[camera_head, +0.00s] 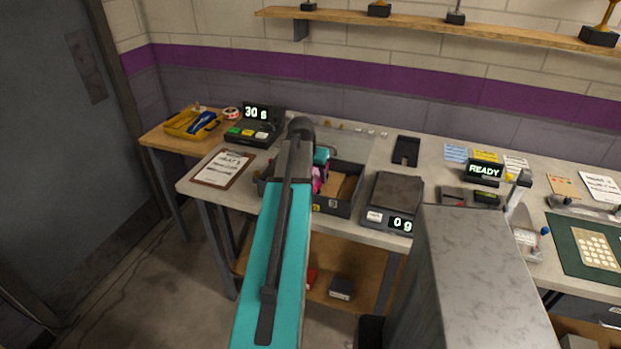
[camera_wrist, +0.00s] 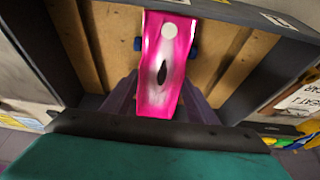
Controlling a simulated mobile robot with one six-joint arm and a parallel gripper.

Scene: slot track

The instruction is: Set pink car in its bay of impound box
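The pink car (camera_wrist: 168,50) has a white disc, a dark oval and blue wheels. In the wrist view it lies lengthwise between the two dark fingers of my gripper (camera_wrist: 160,92), which press close on both its sides. In the head view only a bit of the pink car (camera_head: 320,178) shows beside my arm, over the left part of the impound box (camera_head: 333,208). The dark-walled box has a wooden floor with divider strips, also seen in the wrist view (camera_wrist: 284,75). My arm hides the box's left side. Whether the car touches the floor is unclear.
A scale (camera_head: 393,205) reading 0 g stands right of the box. A yellow tray (camera_head: 190,125) sits at the far left.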

